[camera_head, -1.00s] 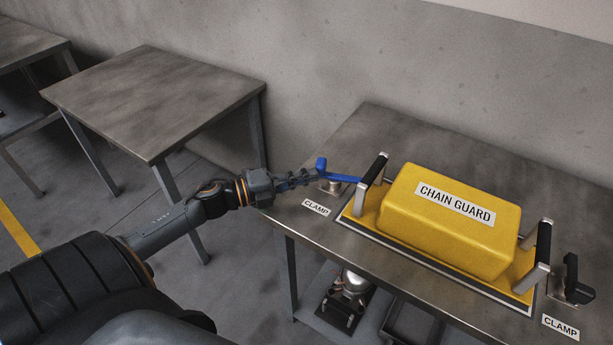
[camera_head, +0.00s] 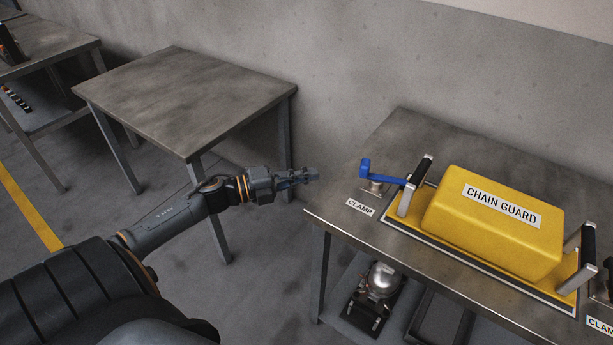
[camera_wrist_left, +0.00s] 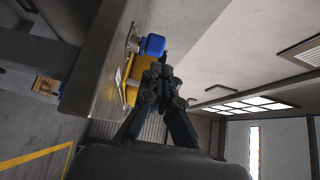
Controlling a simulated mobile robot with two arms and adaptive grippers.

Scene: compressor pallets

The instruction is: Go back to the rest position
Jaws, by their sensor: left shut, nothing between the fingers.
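My left gripper (camera_head: 312,175) is shut and empty. In the head view it hangs in the air just left of the workbench's near left corner, apart from the blue clamp lever (camera_head: 385,176). The lever points to the yellow chain guard (camera_head: 490,228), which sits in its framed base on the workbench (camera_head: 440,140). In the left wrist view the shut fingers (camera_wrist_left: 165,75) show in the middle, with the blue lever (camera_wrist_left: 153,45) and part of the yellow guard (camera_wrist_left: 133,78) behind them. My right gripper is in neither view.
An empty metal table (camera_head: 185,95) stands to the left, and another table (camera_head: 45,50) stands beyond it with items on it. A silver compressor part (camera_head: 382,280) is on the shelf under the workbench. A dark clamp (camera_head: 608,280) is at the right edge. The floor between the tables is open.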

